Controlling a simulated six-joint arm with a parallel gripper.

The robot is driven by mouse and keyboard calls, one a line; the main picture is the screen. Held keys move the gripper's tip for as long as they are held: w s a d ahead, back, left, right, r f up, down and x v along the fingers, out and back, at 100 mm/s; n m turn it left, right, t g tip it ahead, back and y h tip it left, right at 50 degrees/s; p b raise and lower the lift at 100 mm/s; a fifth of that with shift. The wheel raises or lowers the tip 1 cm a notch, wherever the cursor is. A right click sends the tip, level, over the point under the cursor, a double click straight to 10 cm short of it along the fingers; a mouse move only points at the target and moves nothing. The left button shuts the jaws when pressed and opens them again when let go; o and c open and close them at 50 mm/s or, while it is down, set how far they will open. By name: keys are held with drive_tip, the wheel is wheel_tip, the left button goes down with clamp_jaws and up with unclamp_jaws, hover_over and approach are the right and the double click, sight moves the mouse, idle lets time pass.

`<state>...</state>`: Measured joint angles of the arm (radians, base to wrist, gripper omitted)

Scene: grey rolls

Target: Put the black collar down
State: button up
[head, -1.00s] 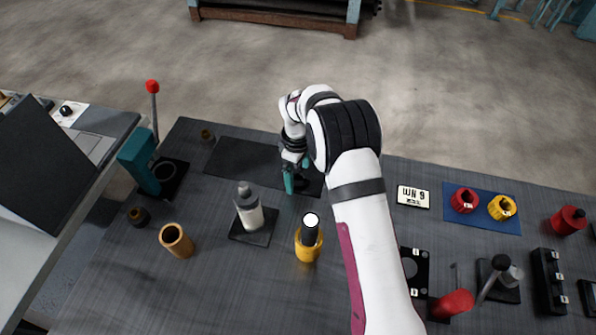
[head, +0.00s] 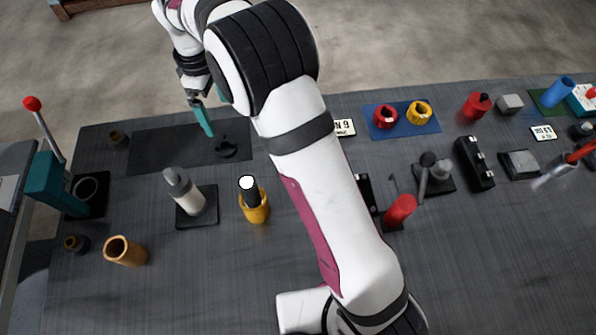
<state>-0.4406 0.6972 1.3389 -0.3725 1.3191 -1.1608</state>
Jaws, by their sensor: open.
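A small black piece, which looks like the black collar (head: 227,148), rests on the right part of the dark mat (head: 160,150). Its exact shape is hard to make out against the dark mat. My gripper (head: 213,110), with teal fingers, is open and empty above and a little left of the black piece, apart from it. One finger shows clearly; the other is partly hidden by my arm.
A grey-white bottle (head: 184,190) on a black plate and a yellow ring with a black, white-topped post (head: 255,205) stand in front of the mat. A teal press (head: 58,185) stands left. An orange tube (head: 125,251) stands front left. The mat's left part is clear.

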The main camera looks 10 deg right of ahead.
drive_tip(key=s+d+r+m, duration=0.7)
drive_tip(key=s+d+r, duration=0.1)
drive_tip(key=s+d, duration=0.15)
drive_tip(key=s+d+m+y, duration=0.1)
drive_tip(key=s+d+m, duration=0.2)
drive_tip(key=s+m, duration=0.3)
drive_tip(key=s+d+m+y, duration=0.1)
drive_tip(key=s+d+m, duration=0.3)
drive_tip(key=s, duration=1)
drive_tip(key=f+m, duration=0.1)
drive_tip(key=m, duration=0.1)
drive_tip(key=shift+s+d+m, duration=0.2)
drive_tip(key=shift+s+m, duration=0.2)
